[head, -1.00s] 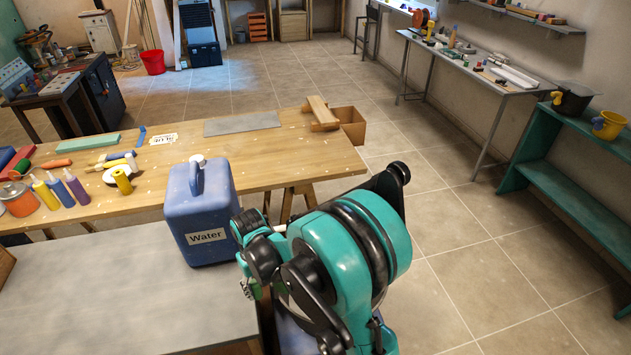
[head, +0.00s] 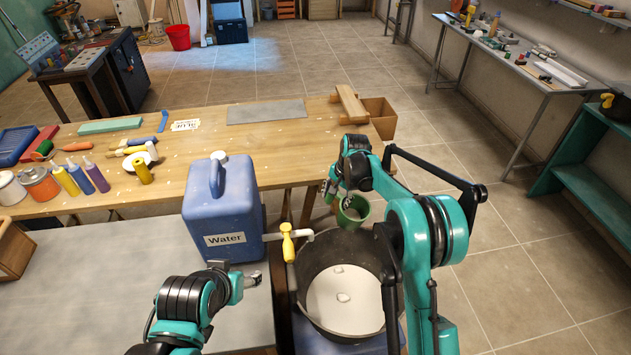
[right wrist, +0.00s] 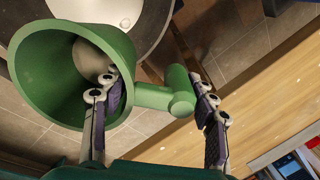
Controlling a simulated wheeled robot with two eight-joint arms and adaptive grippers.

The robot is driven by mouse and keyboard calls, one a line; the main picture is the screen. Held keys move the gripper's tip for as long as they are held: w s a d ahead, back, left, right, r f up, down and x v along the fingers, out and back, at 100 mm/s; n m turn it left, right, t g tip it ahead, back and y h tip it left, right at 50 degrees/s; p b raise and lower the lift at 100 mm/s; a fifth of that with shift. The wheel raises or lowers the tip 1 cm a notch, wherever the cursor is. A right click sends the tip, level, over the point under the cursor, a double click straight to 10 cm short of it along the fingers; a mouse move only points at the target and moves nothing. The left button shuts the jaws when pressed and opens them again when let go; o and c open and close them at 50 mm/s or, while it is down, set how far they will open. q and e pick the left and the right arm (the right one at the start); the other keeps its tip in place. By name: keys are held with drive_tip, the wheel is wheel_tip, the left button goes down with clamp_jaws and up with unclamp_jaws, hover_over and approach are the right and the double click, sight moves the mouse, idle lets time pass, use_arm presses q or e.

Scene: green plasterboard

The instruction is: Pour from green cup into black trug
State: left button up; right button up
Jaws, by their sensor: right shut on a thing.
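The green cup (head: 354,214) is in my right gripper (head: 342,199), above the far rim of the black trug (head: 374,262). In the right wrist view the cup (right wrist: 40,88) has its wide mouth turned toward the camera. One finger of the right gripper (right wrist: 155,105) reaches into the mouth, and the other is beyond the handle (right wrist: 181,92). A pale patch shows inside the cup; I cannot tell what it is. The trug holds a whitish layer with two small lumps. My left gripper (head: 250,281) is low, left of the trug, its jaws unclear.
A blue water container (head: 222,208) with a yellow-handled tap (head: 288,243) stands close left of the trug. A wooden bench (head: 200,180) with paint bottles lies behind. The grey tabletop (head: 120,275) on the left is mostly clear.

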drive_tip(key=w+a+m+t+y+b, duration=0.3)
drive_tip(key=a+t+b, duration=0.3)
drive_tip(key=t+b, duration=0.2)
drive_tip(key=shift+w+f+y, duration=0.45)
drive_tip(key=shift+w+y, duration=0.05)
drive_tip(key=shift+y, duration=0.2)
drive_tip(key=shift+a, duration=0.1)
drive_tip(key=shift+s+d+b, duration=0.2)
drive_tip(key=shift+b, duration=0.35)
idle(0.6)
drive_tip(key=shift+s+d+r+t+y+b, duration=0.35)
drive_tip(key=shift+s+r+t+y+b, duration=0.2)
drive_tip(key=shift+t+b, duration=0.25)
idle(1.5)
drive_tip(key=shift+s+d+r+t+y+b, duration=0.35)
drive_tip(key=shift+s+r+t+b, duration=0.15)
drive_tip(key=shift+b, duration=0.35)
idle(1.1)
drive_tip(key=shift+s+d+r+t, duration=0.1)
drive_tip(key=shift+s+d+t, duration=0.05)
drive_tip(key=shift+s+t, duration=0.2)
idle(0.7)
